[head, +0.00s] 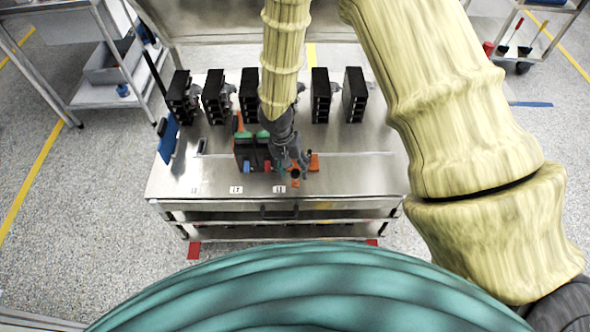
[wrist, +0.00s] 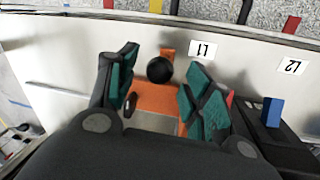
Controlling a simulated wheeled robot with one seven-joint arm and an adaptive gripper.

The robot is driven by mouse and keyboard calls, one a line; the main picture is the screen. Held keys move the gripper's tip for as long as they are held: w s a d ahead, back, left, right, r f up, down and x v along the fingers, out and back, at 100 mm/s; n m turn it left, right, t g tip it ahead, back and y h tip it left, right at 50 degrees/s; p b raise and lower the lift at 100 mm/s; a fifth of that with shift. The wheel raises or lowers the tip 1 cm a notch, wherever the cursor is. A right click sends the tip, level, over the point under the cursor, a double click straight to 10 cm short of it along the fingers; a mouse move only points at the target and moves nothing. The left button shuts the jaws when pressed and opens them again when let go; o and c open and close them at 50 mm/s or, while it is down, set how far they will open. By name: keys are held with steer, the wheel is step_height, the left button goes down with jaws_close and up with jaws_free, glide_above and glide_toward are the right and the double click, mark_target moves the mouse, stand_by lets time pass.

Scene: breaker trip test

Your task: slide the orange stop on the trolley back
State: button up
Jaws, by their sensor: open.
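The orange stop (wrist: 157,97) lies on the metal top of the trolley (head: 350,178), with a round black knob (wrist: 160,70) at its end. In the head view an orange part of the stop (head: 314,161) shows beside my gripper (head: 294,162), which hides much of the rest. In the wrist view my gripper (wrist: 161,75) is open, with one teal-padded finger on each side of the stop and knob. I see gaps beside the knob; whether a finger touches the stop I cannot tell.
A dark unit with a blue block (head: 247,166) and a red block stands left of my gripper. Several black breakers (head: 354,95) stand in a row at the back. White labels, one reading L1 (wrist: 202,49), lie along the front edge. The right side of the top is clear.

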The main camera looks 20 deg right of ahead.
steer(key=shift+d+f, duration=0.15)
steer(key=shift+f, duration=0.7)
steer(key=shift+c, duration=0.4)
jaws_close()
